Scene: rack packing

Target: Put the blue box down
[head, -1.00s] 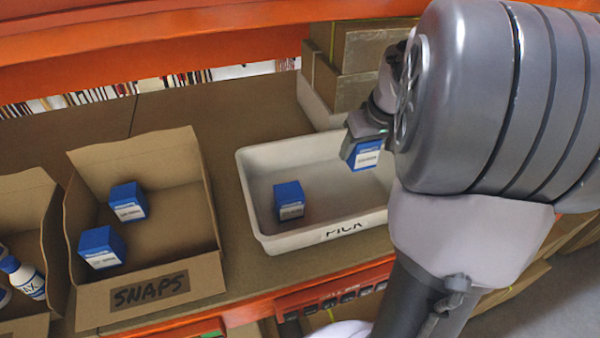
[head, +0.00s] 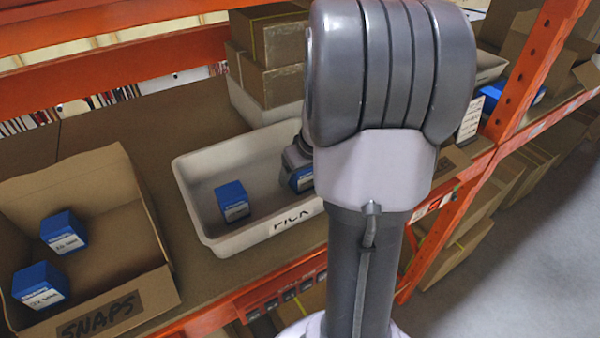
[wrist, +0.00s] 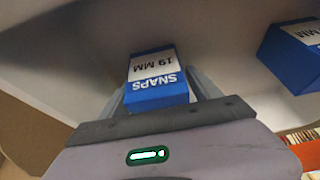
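My gripper (wrist: 157,88) is shut on a blue box (wrist: 158,92) with a white label reading SNAPS 19 MM; a finger lies along each side of it.
A cardboard SNAPS bin (head: 135,287) with two blue boxes stands left of the tray. Brown cartons (head: 272,80) are stacked behind the tray. An orange upright (head: 535,70) rises at right. The tray floor between the two boxes is clear.

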